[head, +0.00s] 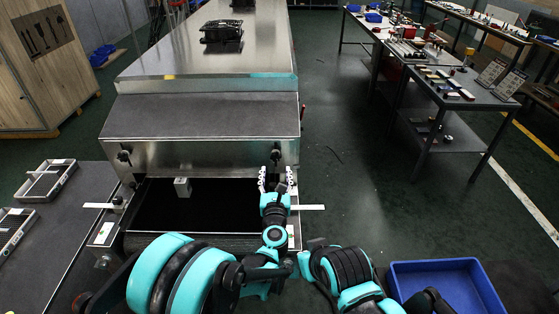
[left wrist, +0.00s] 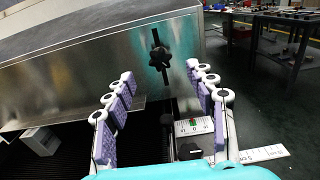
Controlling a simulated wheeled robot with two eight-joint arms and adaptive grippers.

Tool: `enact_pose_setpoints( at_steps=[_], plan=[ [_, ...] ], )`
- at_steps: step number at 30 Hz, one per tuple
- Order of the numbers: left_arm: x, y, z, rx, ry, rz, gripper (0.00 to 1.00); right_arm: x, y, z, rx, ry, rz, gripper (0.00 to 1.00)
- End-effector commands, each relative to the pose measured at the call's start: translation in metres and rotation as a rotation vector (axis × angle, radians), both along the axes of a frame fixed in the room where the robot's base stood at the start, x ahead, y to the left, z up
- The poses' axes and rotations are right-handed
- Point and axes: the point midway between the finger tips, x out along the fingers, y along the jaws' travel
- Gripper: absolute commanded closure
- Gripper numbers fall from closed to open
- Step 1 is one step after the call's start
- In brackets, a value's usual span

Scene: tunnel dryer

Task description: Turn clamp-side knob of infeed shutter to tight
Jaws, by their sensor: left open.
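The infeed shutter (head: 200,157) is a metal panel across the mouth of the dryer, with a dark star-shaped knob near each end. The right knob (head: 276,156) is just beyond my left gripper (head: 276,178); the left knob (head: 124,155) is at the other end. I cannot tell from labels which is the clamp-side one. In the left wrist view, the right knob (left wrist: 160,57) lies ahead between the spread fingers of my left gripper (left wrist: 160,78), which is open and empty. No finger visibly touches the knob. My right gripper does not show.
A small plate with red and green marks (left wrist: 194,126) and a white scale strip (left wrist: 262,154) are below the knob. The dark belt opening (head: 215,208) is under the shutter. A blue bin (head: 445,266) stands at right; grey tables (head: 462,101) are farther off.

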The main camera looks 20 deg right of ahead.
Motion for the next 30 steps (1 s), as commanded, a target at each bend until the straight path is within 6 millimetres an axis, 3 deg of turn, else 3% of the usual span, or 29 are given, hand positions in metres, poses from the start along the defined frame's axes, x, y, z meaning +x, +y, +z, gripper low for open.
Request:
enact_pose_setpoints(
  at_steps=[15, 26, 30],
  plan=[
    [0.068, -0.019, -0.002, -0.005, 0.002, 0.001, 0.44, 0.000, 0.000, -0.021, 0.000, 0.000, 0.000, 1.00],
    [0.074, -0.021, -0.001, -0.004, 0.002, 0.001, 0.44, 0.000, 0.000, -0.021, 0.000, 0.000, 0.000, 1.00],
    [0.074, -0.021, 0.000, -0.004, 0.002, 0.001, 0.81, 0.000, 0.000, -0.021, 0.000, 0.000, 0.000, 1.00]
  ],
)
